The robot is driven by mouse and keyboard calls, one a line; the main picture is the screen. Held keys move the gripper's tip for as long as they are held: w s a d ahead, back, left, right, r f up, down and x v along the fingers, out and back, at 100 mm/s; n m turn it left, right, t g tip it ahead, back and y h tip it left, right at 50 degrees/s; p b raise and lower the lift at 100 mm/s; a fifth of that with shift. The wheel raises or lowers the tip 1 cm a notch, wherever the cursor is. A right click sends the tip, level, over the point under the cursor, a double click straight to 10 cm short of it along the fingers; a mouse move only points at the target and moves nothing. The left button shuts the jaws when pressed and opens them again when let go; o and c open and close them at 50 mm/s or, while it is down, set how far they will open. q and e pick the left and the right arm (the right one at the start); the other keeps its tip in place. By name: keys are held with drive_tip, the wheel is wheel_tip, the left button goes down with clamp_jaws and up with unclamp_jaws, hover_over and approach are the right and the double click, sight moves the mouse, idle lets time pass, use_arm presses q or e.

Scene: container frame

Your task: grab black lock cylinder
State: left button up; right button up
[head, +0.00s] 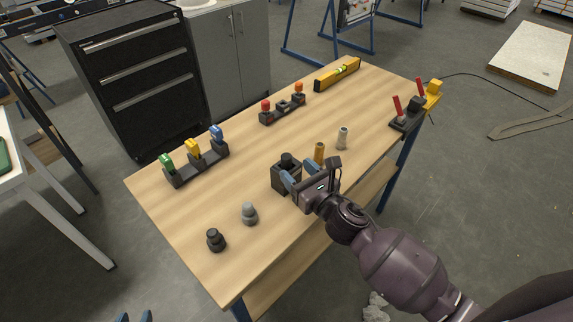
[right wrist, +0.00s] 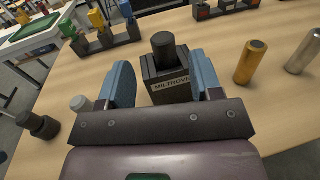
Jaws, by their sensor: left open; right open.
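A black block (head: 284,180) with a white lettered label stands on the wooden table (head: 235,170). A black cylinder (right wrist: 163,46) stands upright in its top. My right gripper (head: 300,172) is open at the block's near side; in the right wrist view its blue fingers lie left and right of the block (right wrist: 168,85), with no clear grip on it. A separate black stepped cylinder (head: 215,240) stands upright at the table's near left, with a grey one (head: 249,213) beside it. The pictures do not settle which black piece is the lock cylinder. My left gripper (head: 135,317) is open, only its blue tips showing.
A gold cylinder (head: 319,153) and a silver cylinder (head: 343,138) stand right of the block. Behind are a rack with green, yellow and blue pieces (head: 195,162), a red-and-orange rack (head: 283,108) and a yellow level (head: 338,74). A red-lever device (head: 408,118) sits at the right edge.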

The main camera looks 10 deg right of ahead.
sight(283, 154)
drive_tip(key=shift+x, duration=3.65)
drive_tip(key=shift+d+r, duration=0.15)
drive_tip(key=shift+d, duration=0.1)
drive_tip(key=shift+c, duration=0.2)
clamp_jaws()
